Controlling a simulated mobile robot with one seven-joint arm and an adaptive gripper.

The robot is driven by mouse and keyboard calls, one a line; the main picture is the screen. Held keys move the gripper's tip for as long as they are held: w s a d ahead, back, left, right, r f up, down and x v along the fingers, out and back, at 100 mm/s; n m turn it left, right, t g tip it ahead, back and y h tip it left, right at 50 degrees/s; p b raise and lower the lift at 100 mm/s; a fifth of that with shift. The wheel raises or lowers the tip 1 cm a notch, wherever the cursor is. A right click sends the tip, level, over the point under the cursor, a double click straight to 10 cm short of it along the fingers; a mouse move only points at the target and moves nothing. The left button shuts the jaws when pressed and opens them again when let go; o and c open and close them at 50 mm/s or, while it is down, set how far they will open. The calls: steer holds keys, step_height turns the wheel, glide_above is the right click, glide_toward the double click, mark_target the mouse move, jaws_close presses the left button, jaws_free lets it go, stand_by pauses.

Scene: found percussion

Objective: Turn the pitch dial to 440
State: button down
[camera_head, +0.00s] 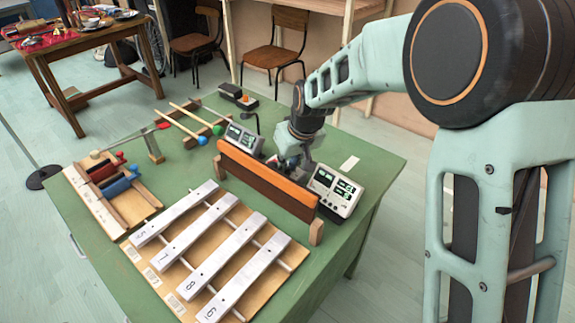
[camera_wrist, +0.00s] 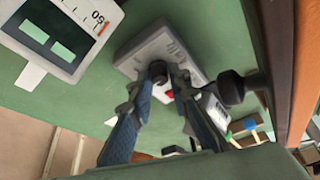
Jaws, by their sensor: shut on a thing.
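My gripper (camera_head: 289,158) reaches down behind the orange panel on the green table. In the wrist view its two fingers (camera_wrist: 167,76) are closed around a small dark knob (camera_wrist: 157,69) on a pale grey box (camera_wrist: 140,52). The knob is mostly covered by the fingers, and its setting cannot be read. A small red spot shows beside the fingers. A white meter box (camera_head: 335,189) with green displays stands right of my gripper; it also shows in the wrist view (camera_wrist: 60,32), with a scale marked 50. Another box with green displays (camera_head: 243,138) stands to the left.
The orange panel (camera_head: 266,180) stands close in front of my gripper. Metal bars (camera_head: 208,245) on a wooden frame lie nearer. Mallets (camera_head: 190,125) and a wooden rack with red and blue rollers (camera_head: 113,183) are at left. A dark microphone-like piece (camera_wrist: 232,90) is beside the fingers.

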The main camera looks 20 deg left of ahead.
steer(key=c, duration=1.8)
jaws_free()
steer(key=v, duration=1.2)
